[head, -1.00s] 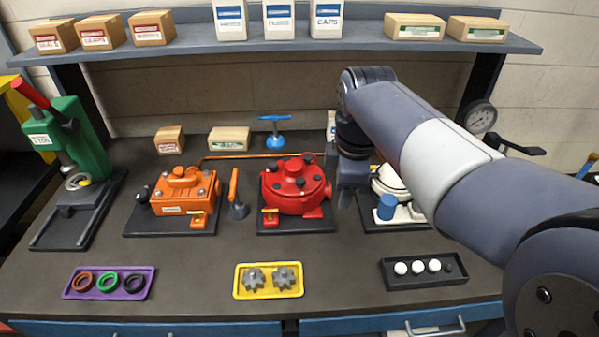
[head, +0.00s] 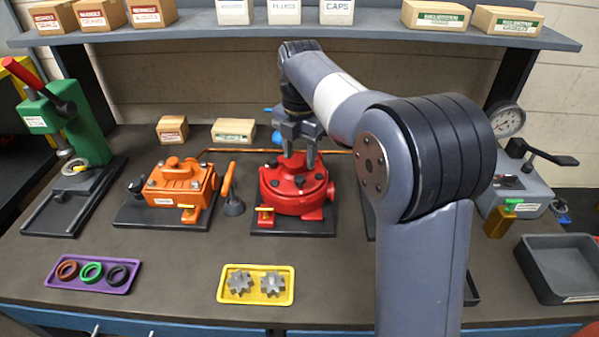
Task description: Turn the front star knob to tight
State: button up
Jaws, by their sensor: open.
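The red motor (head: 283,204) stands on a dark base plate in the middle of the bench. Small black knobs sit on its round top. The front star knob (head: 299,182) appears to be the one nearest the front, small in view; its setting cannot be read. My gripper (head: 299,163) points down over the red motor's top, fingers apart and empty. Its fingertips are just behind and above the front knob in the picture; contact cannot be told. The fingers hide part of the motor's rear top. A yellow tag (head: 265,215) is on the motor's front left.
The orange motor (head: 180,187) and an orange-handled tool (head: 229,185) stand to the left. A yellow tray (head: 255,298) with gears lies in front. My arm covers the bench right of the red motor. A gauge fixture (head: 520,180) and an empty grey tray (head: 571,254) are at right.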

aim_at(299, 178)
notch_tip(299, 178, down, 6)
jog(key=shift+c, duration=0.4)
jog(key=c, duration=0.9)
